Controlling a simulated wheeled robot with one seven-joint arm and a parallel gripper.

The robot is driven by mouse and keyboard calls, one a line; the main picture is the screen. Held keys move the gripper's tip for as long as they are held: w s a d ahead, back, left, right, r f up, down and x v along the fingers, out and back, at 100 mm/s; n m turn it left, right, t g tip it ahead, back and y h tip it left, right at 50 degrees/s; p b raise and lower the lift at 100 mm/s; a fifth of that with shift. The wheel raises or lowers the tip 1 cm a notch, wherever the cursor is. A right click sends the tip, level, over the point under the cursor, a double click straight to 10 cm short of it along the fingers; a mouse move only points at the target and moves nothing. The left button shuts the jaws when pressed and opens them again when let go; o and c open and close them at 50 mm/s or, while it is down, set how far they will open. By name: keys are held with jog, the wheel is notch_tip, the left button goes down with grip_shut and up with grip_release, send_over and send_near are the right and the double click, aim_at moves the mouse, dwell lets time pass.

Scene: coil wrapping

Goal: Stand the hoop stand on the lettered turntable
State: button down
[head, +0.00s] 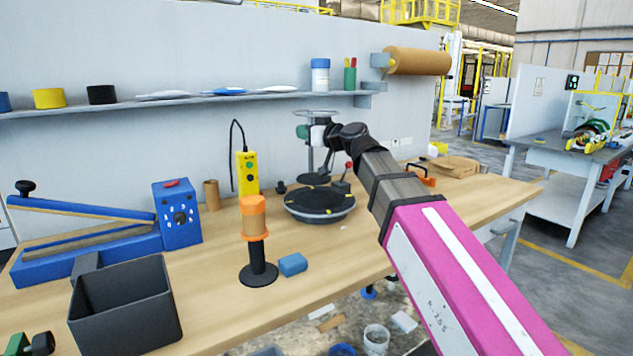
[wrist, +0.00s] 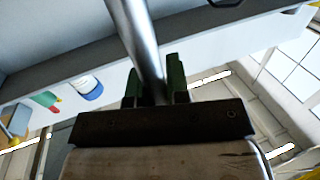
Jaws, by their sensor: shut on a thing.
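The hoop stand (head: 310,159) has a thin ring on top, a grey post and a dark round base. My gripper (head: 309,132) is shut on its post below the ring. In the wrist view the shiny post (wrist: 142,45) runs between the green fingers of my gripper (wrist: 157,88). The stand looks roughly upright. The turntable (head: 320,213) is a black disc with small yellowish marks on its rim; any letters are too small to read. The stand's base shows at the disc's far edge in the head view; I cannot tell whether they touch.
A red-knobbed lever (head: 348,170) stands behind the turntable. A yellow control box (head: 247,173), an orange-banded roll on a black stand (head: 256,222) and a blue block (head: 293,264) are to the left. A wall shelf (head: 200,100) runs behind.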

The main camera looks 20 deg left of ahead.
jog(key=w+a+f, duration=0.1)
jog(key=w+f, duration=0.9)
jog(key=shift+w+a+f, duration=0.15)
jog(key=shift+w+a, duration=0.1)
jog(key=shift+a, duration=0.15)
jog(key=shift+f, duration=0.1)
jog(key=c, duration=1.1)
grip_release()
jog(key=v, duration=1.2)
jog(key=shift+s+d, duration=0.1)
